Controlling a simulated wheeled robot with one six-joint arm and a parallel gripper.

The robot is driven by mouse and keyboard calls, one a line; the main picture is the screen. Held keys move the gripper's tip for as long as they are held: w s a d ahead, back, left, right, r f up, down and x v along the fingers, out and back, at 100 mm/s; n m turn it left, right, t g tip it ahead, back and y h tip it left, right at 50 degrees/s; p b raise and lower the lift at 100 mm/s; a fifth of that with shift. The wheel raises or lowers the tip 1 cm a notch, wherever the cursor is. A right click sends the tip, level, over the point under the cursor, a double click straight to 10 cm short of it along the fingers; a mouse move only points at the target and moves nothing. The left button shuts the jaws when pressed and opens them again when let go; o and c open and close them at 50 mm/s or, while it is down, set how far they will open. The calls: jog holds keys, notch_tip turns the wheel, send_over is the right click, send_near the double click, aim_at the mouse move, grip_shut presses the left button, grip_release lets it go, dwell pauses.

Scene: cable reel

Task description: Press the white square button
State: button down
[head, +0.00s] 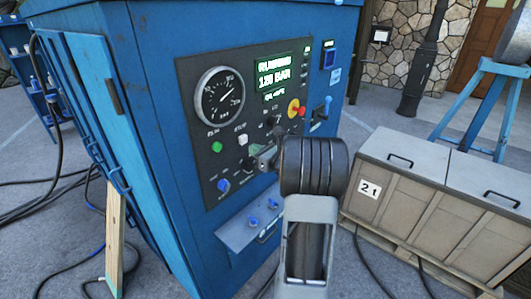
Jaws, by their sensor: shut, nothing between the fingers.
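The white square button (243,139) is on the dark control panel (213,130) of a blue machine (165,70), just right of a round green button (217,147). My gripper (253,163) is small and partly hidden behind my own arm. It is shut and empty, in front of the panel's lower right part, a little below and right of the white button. The button's face is uncovered. I cannot tell how far the fingertips are from the panel.
The panel also has a gauge (219,96), a lit green display (274,76), a red and yellow knob (295,108) and a blue knob (223,185). A shelf (240,235) juts out below. Black cables lie on the floor.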

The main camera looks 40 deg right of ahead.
jog(key=w, duration=0.3)
jog(key=shift+a+p, duration=0.25)
jog(key=shift+p, duration=0.15)
jog(key=shift+w+a+r+b, duration=0.2)
jog(key=shift+w+r+b, duration=0.1)
jog(key=shift+w+b, duration=0.45)
jog(key=shift+s, duration=0.1)
jog(key=b, duration=0.3)
send_near(243, 143)
jog(key=s+d, duration=0.1)
jog(key=s, duration=0.4)
jog(key=shift+s+d+f, duration=0.15)
jog(key=shift+f, duration=0.1)
